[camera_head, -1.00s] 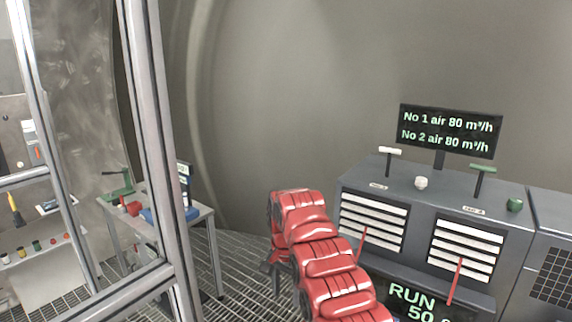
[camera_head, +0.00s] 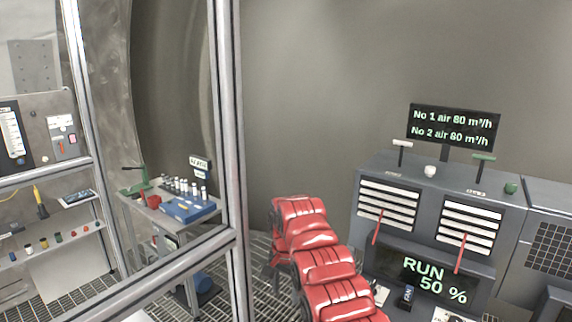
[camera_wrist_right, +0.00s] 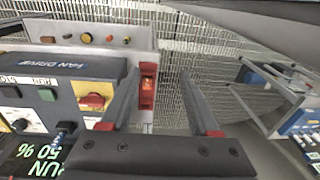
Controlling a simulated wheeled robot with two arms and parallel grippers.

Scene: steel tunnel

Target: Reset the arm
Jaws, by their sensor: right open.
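My red right arm (camera_head: 320,262) rises from the bottom of the head view, in front of the grey console. Its gripper (camera_head: 274,262) is a small dark shape at the arm's far end, mostly hidden behind the arm. In the right wrist view, the right gripper (camera_wrist_right: 160,80) is open, with two dark fingers apart and nothing between them but background floor grating and part of a red fitting. My left gripper is in neither view.
The console (camera_head: 440,195) carries T-handles, louvres and a RUN 50 % screen (camera_head: 430,280). A metal frame post (camera_head: 230,160) stands left of my arm. Behind the frame is a workbench (camera_head: 172,215) with a blue tray. The wrist view shows a fan drive panel (camera_wrist_right: 75,85).

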